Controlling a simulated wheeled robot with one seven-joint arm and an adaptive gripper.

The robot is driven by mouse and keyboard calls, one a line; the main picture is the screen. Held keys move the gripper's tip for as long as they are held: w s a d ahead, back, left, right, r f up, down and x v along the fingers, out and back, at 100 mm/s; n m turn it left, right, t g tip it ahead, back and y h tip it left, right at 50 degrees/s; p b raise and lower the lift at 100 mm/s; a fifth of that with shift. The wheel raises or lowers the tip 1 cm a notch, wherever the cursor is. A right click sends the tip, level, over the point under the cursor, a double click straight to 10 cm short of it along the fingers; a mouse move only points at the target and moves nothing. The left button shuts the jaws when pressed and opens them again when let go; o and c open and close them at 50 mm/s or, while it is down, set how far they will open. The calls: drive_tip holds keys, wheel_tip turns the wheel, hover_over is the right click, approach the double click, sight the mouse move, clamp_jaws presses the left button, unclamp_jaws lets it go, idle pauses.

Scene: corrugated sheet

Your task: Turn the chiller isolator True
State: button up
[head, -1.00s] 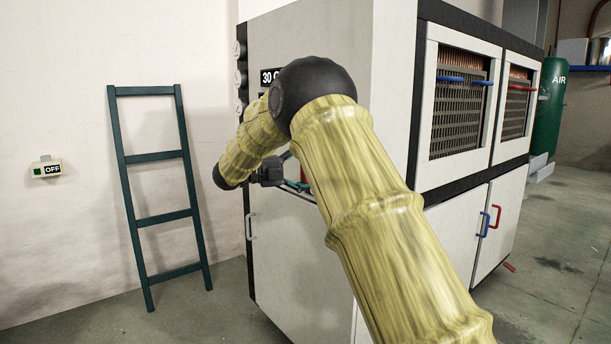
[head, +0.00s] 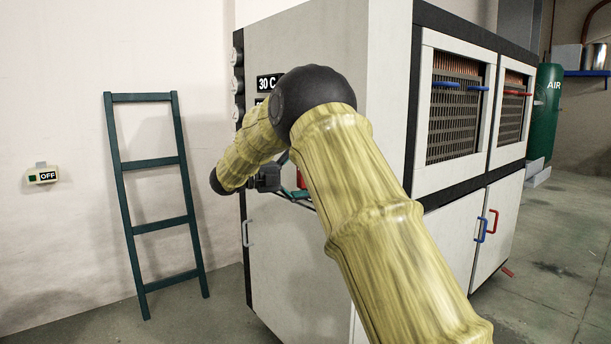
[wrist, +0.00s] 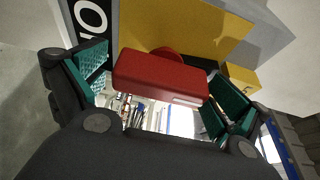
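The isolator's red handle (wrist: 160,78) is a block in front of a yellow plate (wrist: 205,30) in the wrist view. A black label (wrist: 90,22) with white letters, partly cut off, is beside the plate. My gripper (wrist: 160,92) has its green-padded fingers spread wide, one at each end of the red handle. The handle lies between the pads; I cannot tell whether they touch it. In the head view my gripper (head: 287,176) is at the side of the white chiller cabinet (head: 300,255), with a little red of the handle showing; my arm hides the rest.
A dark green ladder (head: 160,225) leans on the left wall near a small OFF box (head: 43,176). The cabinet has a side door handle (head: 246,233) below my gripper and "30 C" display (head: 267,83) above. A green AIR cylinder (head: 547,110) stands behind right.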

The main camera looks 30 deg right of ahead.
drive_tip(key=shift+r+p, duration=0.15)
drive_tip(key=shift+p, duration=0.25)
